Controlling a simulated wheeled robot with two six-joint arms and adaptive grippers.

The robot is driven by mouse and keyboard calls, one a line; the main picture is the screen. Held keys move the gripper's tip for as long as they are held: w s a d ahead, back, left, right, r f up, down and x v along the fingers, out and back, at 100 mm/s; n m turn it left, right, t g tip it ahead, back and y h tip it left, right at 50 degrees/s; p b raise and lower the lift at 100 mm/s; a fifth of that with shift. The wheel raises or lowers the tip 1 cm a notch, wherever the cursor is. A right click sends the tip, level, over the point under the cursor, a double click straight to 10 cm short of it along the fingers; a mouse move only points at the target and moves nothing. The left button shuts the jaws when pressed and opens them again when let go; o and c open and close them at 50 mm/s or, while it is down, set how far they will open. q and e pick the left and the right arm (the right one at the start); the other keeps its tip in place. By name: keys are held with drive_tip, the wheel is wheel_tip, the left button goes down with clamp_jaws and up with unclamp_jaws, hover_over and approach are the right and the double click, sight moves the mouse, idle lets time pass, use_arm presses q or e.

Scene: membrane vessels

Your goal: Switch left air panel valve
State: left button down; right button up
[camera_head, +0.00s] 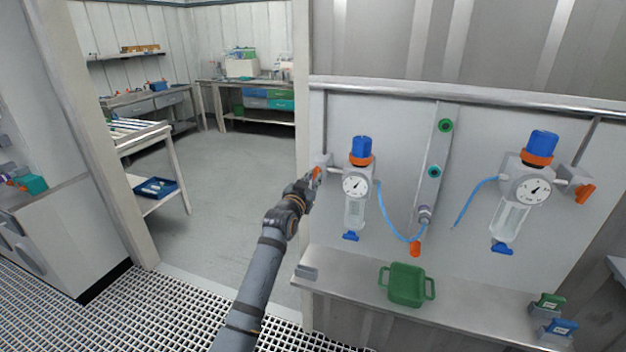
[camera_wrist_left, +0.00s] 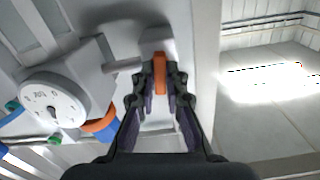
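The left air panel valve has an orange handle (camera_head: 317,173) at the left end of the left regulator (camera_head: 356,185), near the panel's left edge. My left gripper (camera_head: 308,184) reaches it from the lower left. In the left wrist view, the orange handle (camera_wrist_left: 160,74) stands upright between my two dark fingertips (camera_wrist_left: 161,82). The fingertips lie close against both sides of it and look shut on it. The regulator's dial (camera_wrist_left: 52,107) is to the left there. My right gripper is not in view.
A second regulator (camera_head: 522,190) with its own orange handle (camera_head: 585,193) is at the panel's right. Blue hoses run toward the centre strip (camera_head: 436,165). A green tray (camera_head: 405,285) sits on the metal shelf (camera_head: 345,276) below. A doorway with open floor lies left.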

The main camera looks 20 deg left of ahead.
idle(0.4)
use_arm(q)
drive_tip(key=m, duration=0.3)
drive_tip(key=shift+m, duration=0.4)
drive_tip(key=m, duration=0.4)
drive_tip(key=shift+a+m, duration=0.1)
drive_tip(key=shift+m, duration=0.2)
drive_tip(key=m, duration=0.3)
drive_tip(key=shift+m, duration=0.3)
drive_tip(key=shift+r+m+b, duration=0.1)
drive_tip(key=shift+m+b, duration=0.35)
drive_tip(key=shift+m, duration=1.45)
drive_tip(key=c, duration=1.4)
unclamp_jaws()
